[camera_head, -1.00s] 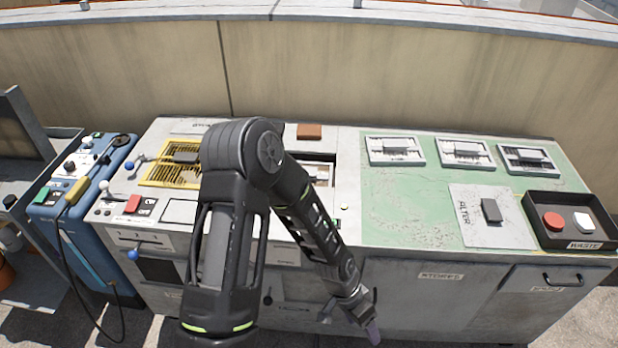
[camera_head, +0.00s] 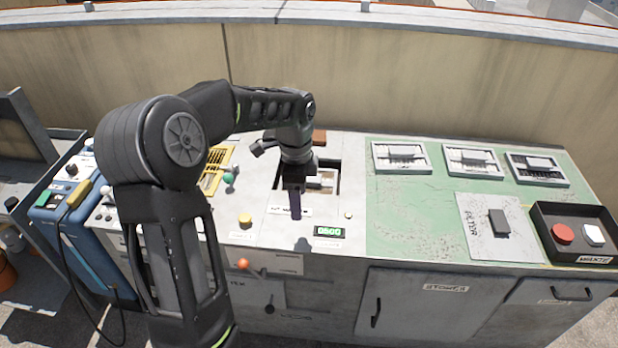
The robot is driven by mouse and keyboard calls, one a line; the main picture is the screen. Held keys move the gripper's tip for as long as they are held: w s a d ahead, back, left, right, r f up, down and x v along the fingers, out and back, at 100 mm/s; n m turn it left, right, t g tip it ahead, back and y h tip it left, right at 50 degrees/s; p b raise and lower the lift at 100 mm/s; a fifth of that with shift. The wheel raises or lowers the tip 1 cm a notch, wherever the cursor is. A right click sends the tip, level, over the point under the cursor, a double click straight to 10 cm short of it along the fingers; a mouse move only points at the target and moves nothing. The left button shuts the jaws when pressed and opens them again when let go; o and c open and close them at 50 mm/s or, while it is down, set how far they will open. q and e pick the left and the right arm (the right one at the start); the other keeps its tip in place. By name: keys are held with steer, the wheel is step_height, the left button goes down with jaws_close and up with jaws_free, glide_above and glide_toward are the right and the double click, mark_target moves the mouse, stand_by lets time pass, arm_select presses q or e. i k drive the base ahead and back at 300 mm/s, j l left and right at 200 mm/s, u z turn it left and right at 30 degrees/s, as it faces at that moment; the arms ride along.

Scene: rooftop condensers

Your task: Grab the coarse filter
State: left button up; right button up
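Three filter-like panels in pale frames lie in a row at the back of the green mat: a left one (camera_head: 401,157), a middle one (camera_head: 473,161) and a right one (camera_head: 537,168). Their labels are too small to read, so I cannot tell which is the coarse filter. My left gripper (camera_head: 295,205) points down over the front of a rectangular opening (camera_head: 333,178) in the middle of the bench, well left of the panels. Its fingers are seen edge-on, so their opening is unclear. A pale part with a small label shows inside the opening, partly hidden. My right gripper is out of view.
A black waste tray (camera_head: 545,225) holds a red and a white piece. A yellow grille (camera_head: 212,170) is partly behind my arm. The mat (camera_head: 410,220) has free room.

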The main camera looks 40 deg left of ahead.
mark_target(326, 180)
steer(key=i+j, duration=0.65)
steer(key=i, duration=0.1)
